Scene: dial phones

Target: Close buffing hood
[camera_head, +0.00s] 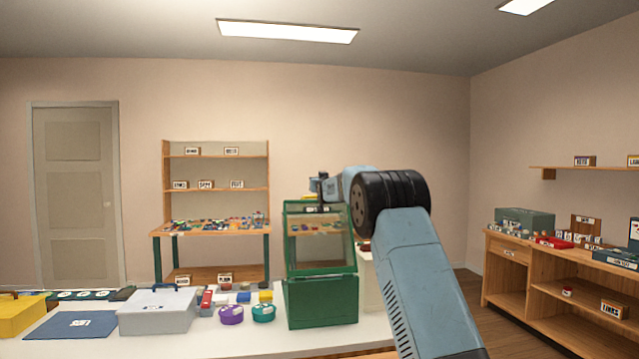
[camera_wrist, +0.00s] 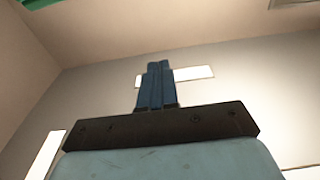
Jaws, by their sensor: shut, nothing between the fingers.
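The green buffing hood (camera_head: 322,302) stands on the white table in the head view. Its green-framed clear panel (camera_head: 348,236) stands up above the solid lower body, and the shelf unit behind shows through it. My gripper (camera_head: 318,187) is at the top edge of this panel, near its middle; I cannot tell whether it touches. In the wrist view my gripper (camera_wrist: 157,66) has its two blue fingers together with nothing between them. A bit of green (camera_wrist: 36,3), perhaps the hood's frame, shows at the top left corner there.
My arm fills the space right of the hood. Left of it on the table (camera_head: 262,340) are a teal round tin (camera_head: 263,313), a purple one (camera_head: 231,315), small blocks, a grey case (camera_head: 158,312) and a blue mat (camera_head: 78,325). The table's front is clear.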

